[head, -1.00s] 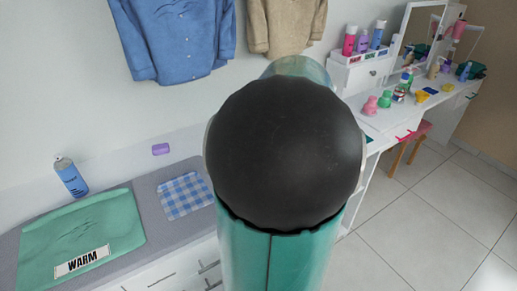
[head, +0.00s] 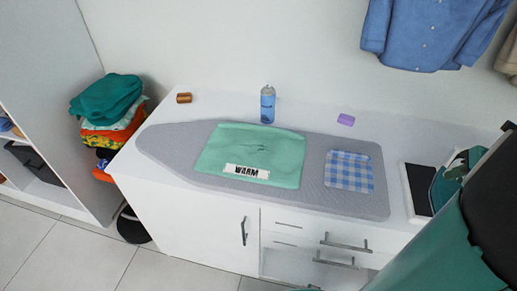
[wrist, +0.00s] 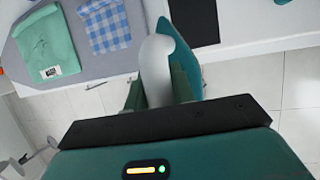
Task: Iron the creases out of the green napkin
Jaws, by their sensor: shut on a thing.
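The green napkin (head: 225,150) lies flat on the grey ironing board, with dark crease lines near its upper right part. A white label reading "WARM" (head: 247,171) lies along its lower edge. The napkin is at the upper left of the wrist view (wrist: 45,42). My gripper (wrist: 158,90) is shut on the iron, a teal body (wrist: 183,62) with a pale grey handle (wrist: 155,65). In the head view the iron (head: 447,188) is at the right, beside the black rest pad and right of the board. My arm and fingers hide part of it.
The ironing board (head: 300,200) lies on a white cabinet. A blue checked cloth (head: 350,172) lies right of the napkin. A blue spray bottle (head: 267,105), a purple block (head: 346,119) and a brown spool (head: 184,98) stand behind. The black pad (wrist: 194,20) is bare. Folded clothes (head: 112,110) are left.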

